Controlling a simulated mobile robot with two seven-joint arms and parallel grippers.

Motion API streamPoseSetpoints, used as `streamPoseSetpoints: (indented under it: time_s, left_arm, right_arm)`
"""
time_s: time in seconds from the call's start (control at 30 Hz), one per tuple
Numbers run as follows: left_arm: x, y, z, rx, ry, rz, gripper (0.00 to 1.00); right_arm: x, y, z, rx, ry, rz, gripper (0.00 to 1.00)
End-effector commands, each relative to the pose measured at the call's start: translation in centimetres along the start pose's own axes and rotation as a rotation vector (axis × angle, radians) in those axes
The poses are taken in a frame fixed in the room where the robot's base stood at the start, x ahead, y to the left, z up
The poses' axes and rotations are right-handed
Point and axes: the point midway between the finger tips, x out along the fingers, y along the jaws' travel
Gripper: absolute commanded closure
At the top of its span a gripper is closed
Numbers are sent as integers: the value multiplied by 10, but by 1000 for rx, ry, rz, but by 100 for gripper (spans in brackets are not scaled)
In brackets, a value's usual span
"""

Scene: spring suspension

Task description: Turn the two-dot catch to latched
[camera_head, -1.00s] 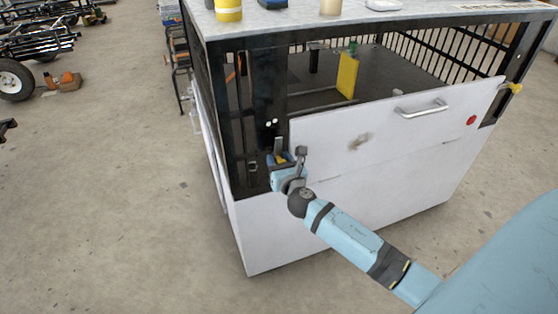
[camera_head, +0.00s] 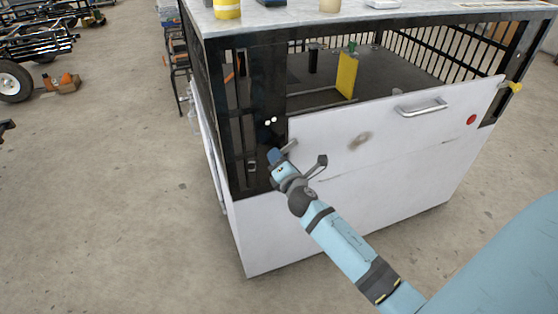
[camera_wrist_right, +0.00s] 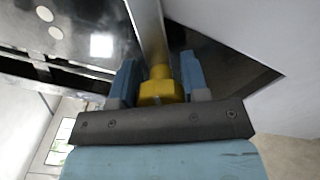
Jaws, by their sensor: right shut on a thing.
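The two-dot catch has a yellow hub (camera_wrist_right: 160,90) and a flat metal bar (camera_wrist_right: 148,32) in the right wrist view. Two white dots (camera_head: 271,121) mark the dark post just above it; they also show in the wrist view (camera_wrist_right: 50,23). In the head view the catch's bar (camera_head: 290,146) slants up to the right, its end by the left edge of the white panel (camera_head: 400,140). My right gripper (camera_head: 276,157) is shut on the yellow hub, with one blue finger on each side (camera_wrist_right: 160,84). It hides the hub in the head view. My left gripper is not in view.
A second yellow catch (camera_head: 515,87) sits at the panel's far right corner, near a red dot (camera_head: 471,120). The panel has a metal handle (camera_head: 422,107). A yellow block (camera_head: 347,75) stands inside the cage.

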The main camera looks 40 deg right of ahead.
Motion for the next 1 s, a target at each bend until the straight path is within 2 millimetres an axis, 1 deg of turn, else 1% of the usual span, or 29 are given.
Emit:
streamPoseSetpoints:
  time_s: [0.2,0.5,0.7,1.0]
  left_arm:
    - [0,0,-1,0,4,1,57]
    - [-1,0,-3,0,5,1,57]
    - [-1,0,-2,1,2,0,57]
    - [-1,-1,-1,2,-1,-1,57]
  right_arm:
    - [0,-1,0,206,-1,-2,100]
    - [0,-2,0,435,0,-1,100]
    - [0,-2,0,534,-1,-1,100]
    - [0,-3,-1,595,0,-1,100]
